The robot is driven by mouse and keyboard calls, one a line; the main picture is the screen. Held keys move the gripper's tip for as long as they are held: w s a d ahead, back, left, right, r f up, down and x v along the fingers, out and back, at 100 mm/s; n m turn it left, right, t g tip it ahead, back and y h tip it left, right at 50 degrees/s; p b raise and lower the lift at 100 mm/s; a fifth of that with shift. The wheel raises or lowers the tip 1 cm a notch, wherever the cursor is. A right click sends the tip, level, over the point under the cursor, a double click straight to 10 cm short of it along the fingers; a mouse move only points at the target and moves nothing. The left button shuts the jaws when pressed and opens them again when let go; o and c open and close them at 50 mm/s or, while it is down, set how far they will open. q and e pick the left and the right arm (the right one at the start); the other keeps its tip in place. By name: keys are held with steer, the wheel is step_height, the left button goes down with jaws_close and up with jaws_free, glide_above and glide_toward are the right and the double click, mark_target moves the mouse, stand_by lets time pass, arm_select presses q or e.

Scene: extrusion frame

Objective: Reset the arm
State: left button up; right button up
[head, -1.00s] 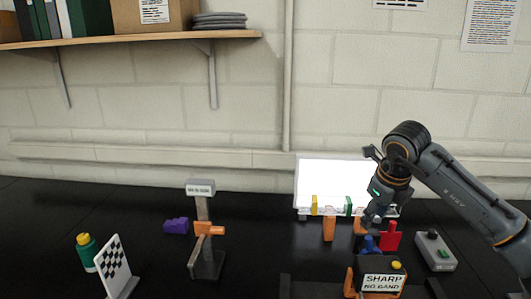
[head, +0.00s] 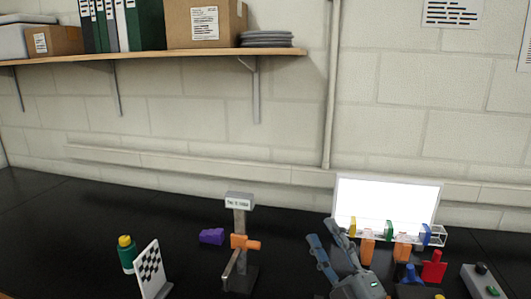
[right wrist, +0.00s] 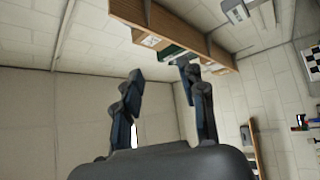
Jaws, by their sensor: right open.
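My right gripper (head: 322,232) is at the lower middle of the head view, with its two blue-grey fingers pointing up and slightly left. The fingers are spread apart with nothing between them. The right wrist view also shows the open fingers (right wrist: 163,76), with the room's wall and a shelf beyond. The gripper appears in front of the bench, between the grey post with an orange clamp (head: 240,243) and the orange pieces at the white panel. My left gripper is in neither view.
A wooden shelf (head: 150,54) is above.

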steer(key=s+d+f+m+g+h, duration=0.3)
steer(key=f+m, duration=0.1)
steer(key=f, duration=0.3)
steer(key=s+d+f+m+g+h, duration=0.2)
steer(key=d+f+m+h, duration=0.25)
steer(key=f, duration=0.25)
steer(key=s+d+f+m+g+h, duration=0.3)
steer(key=f+m, duration=0.2)
steer(key=f, duration=0.3)
steer(key=s+a+f+m+g+y, duration=0.1)
steer(key=s+f+g, duration=0.45)
steer(key=s, duration=0.45)
steer(key=s+a+f+m+g+y, duration=0.1)
steer(key=s+f+g, duration=0.4)
steer(key=s, duration=0.4)
step_height(320, 180, down, 28)
steer(key=s+b, duration=0.2)
steer(key=b, duration=0.1)
steer(key=s+d+f+g+b, duration=0.1)
steer(key=s+d+f, duration=0.2)
steer(key=s+f, duration=1.4)
step_height(320, 180, down, 3)
steer(key=shift+d+f+b, duration=0.1)
steer(key=shift+d+b, duration=0.05)
steer(key=shift+b, duration=0.2)
